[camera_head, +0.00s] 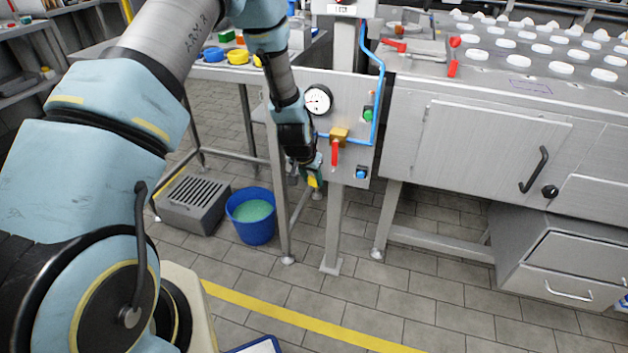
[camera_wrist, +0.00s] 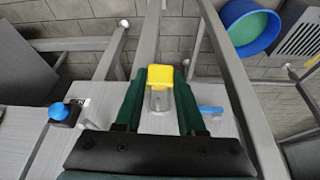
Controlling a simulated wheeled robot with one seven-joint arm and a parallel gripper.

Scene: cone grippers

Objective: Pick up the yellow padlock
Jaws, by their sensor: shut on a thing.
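The yellow padlock (camera_wrist: 160,77) has a grey shackle and sits between the two dark green fingers of my gripper (camera_wrist: 159,98) in the wrist view. The fingers are shut on it, one on each side. In the head view, my gripper (camera_head: 310,172) points down in front of the grey panel (camera_head: 352,107), and a small yellow part of the padlock (camera_head: 313,181) shows at the fingertips. The fingers hide most of it there. I cannot tell whether the shackle still touches the panel.
A red lever (camera_head: 334,152) on a brass valve, a gauge (camera_head: 317,99), a blue pipe and buttons are close to my gripper on the panel. A blue bucket (camera_head: 251,217) and a grey crate (camera_head: 192,206) stand on the floor below. Free floor lies in front.

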